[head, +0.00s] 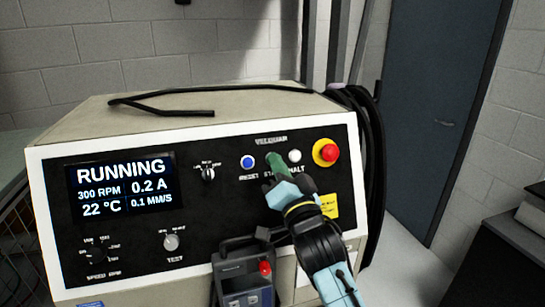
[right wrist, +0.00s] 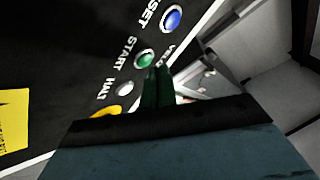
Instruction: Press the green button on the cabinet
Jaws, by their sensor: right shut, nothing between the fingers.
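The cabinet (head: 110,130) has a black front panel with a row of buttons. The green button (right wrist: 145,57), labelled START, shows in the right wrist view between the blue and white buttons; in the head view it is largely hidden behind my fingers. My right gripper (head: 276,162) is shut and empty, its green fingertips at the START spot. In the right wrist view the fingertips (right wrist: 158,72) are right beside the green button; I cannot tell whether they touch it. The display (head: 120,185) reads RUNNING, 300 RPM. My left gripper is not in view.
The blue RESET button (head: 248,162), white HALT button (head: 295,156) and red emergency knob (head: 326,152) sit close to the fingers. A dark handheld unit (head: 240,268) with a red button is at the cabinet's lower front. Black cables (head: 372,150) hang at its right side.

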